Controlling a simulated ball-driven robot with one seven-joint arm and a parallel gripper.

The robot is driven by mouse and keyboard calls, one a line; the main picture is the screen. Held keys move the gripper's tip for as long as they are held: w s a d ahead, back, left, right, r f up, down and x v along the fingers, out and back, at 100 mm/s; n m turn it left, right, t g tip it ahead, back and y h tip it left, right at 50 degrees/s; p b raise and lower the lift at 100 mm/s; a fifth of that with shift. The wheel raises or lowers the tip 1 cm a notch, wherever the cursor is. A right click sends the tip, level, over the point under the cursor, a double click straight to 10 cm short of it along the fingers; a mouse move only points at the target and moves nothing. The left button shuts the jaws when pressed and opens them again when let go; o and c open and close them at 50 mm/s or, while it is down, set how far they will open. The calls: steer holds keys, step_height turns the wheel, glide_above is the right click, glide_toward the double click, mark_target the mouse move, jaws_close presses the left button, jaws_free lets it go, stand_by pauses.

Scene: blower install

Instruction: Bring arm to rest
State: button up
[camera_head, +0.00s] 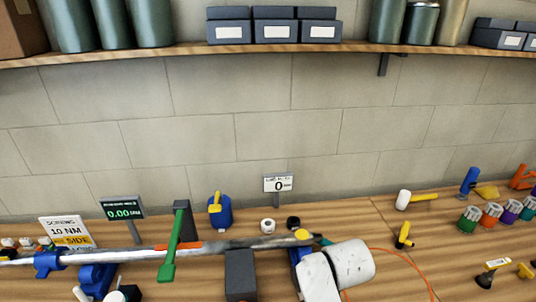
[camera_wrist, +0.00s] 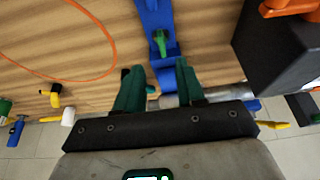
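My gripper (camera_wrist: 156,78) shows in the wrist view with two dark green fingers spread apart. I see nothing held between them. A blue stand with a green piece (camera_wrist: 160,42) lies just beyond the fingertips, and a silver tube (camera_wrist: 180,100) passes behind the fingers. In the head view my white arm link is low at the centre right, close to the right end of a long grey tube (camera_head: 215,245) over the bench. Green fingertips (camera_head: 322,240) show just left of that link; most of the gripper is hidden there.
A wooden bench (camera_head: 370,225) carries a green upright lever (camera_head: 173,250), a dark block (camera_head: 240,275), blue clamps (camera_head: 48,262), a white-headed mallet (camera_head: 404,200) and several coloured cans (camera_head: 490,214). An orange cable (camera_head: 410,262) curves at the right. A shelf (camera_head: 180,50) runs above.

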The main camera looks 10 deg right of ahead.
steer(key=s+d+f+g+b, duration=0.1)
steer(key=s+d+f, duration=0.1)
steer(key=s, duration=0.8)
steer(key=s+d+f+g+b, duration=0.1)
steer(key=s+d+f, duration=0.2)
steer(key=s, duration=0.8)
steer(key=s+d+f+g+b, duration=0.1)
steer(key=s+d+f, duration=0.2)
steer(key=s, duration=0.8)
steer(key=shift+d+f+m, duration=0.25)
steer(key=shift+f+m, duration=0.05)
steer(key=shift+f, duration=0.5)
